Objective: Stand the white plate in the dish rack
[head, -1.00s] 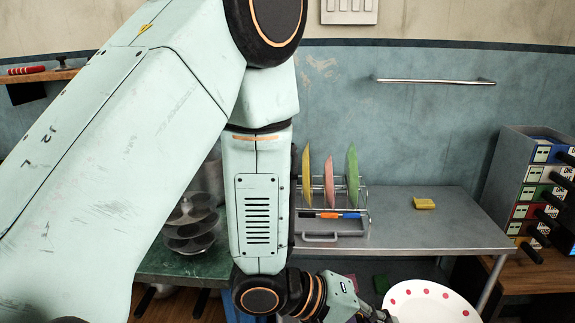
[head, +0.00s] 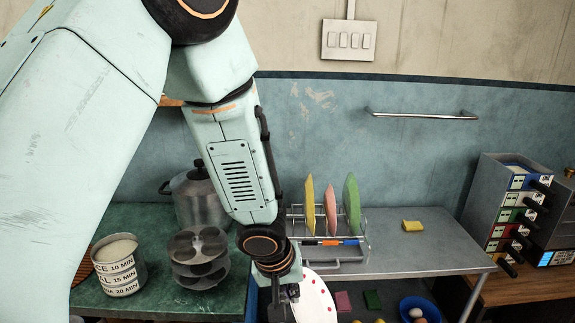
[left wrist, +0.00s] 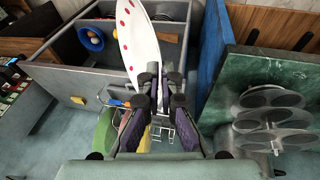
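The white plate with red dots (head: 315,298) is at the bottom of the head view, in front of the counter and below the dish rack. It is partly cut off, and shows tilted on edge in the left wrist view (left wrist: 136,38). My left gripper (head: 289,296) holds it by the rim; the fingers (left wrist: 161,80) close around its lower edge. The dish rack (head: 330,262) stands on the grey counter, with a yellow plate (head: 310,206), a pink plate (head: 330,210) and a green plate (head: 352,204) upright in it. My right gripper is not in view.
A yellow sponge (head: 412,226) lies on the grey counter (head: 430,252) right of the rack. A blue bowl (head: 420,306) sits below.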

